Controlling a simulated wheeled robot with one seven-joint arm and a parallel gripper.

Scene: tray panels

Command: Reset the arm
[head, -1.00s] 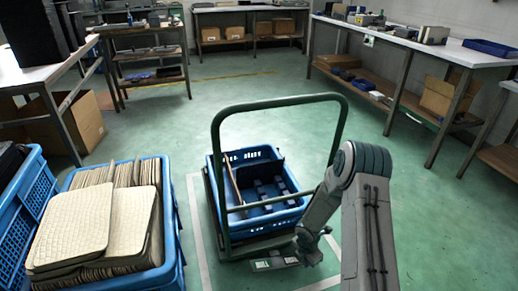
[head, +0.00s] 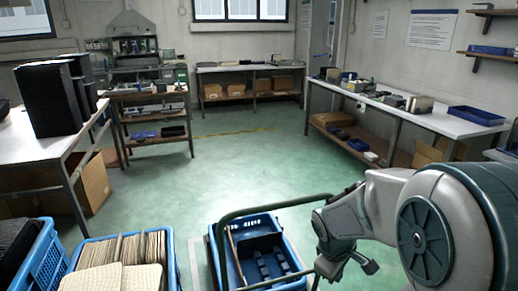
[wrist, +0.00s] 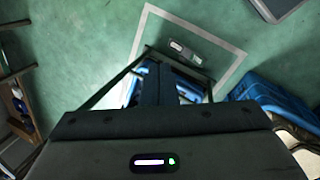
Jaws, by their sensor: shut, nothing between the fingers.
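My arm (head: 390,205) is folded at the right of the head view, with its large grey joint close to the camera. My gripper (head: 328,270) points down at the arm's far end, beside the green handle of the cart. In the wrist view my gripper (wrist: 158,84) shows as narrow dark fingers beyond the dark wrist housing, shut and empty. The blue crate (head: 262,250) on the cart is below and partly hidden by the arm and handle. From the head view I cannot tell whether the gripper touches the handle.
The cart's green handle (head: 232,216) rises near my arm. A blue crate (head: 172,255) of tan panels stands at the front left. Workbenches line the left, the back and the right, including a long white-topped bench (head: 405,105). The green floor (head: 200,180) between them is clear.

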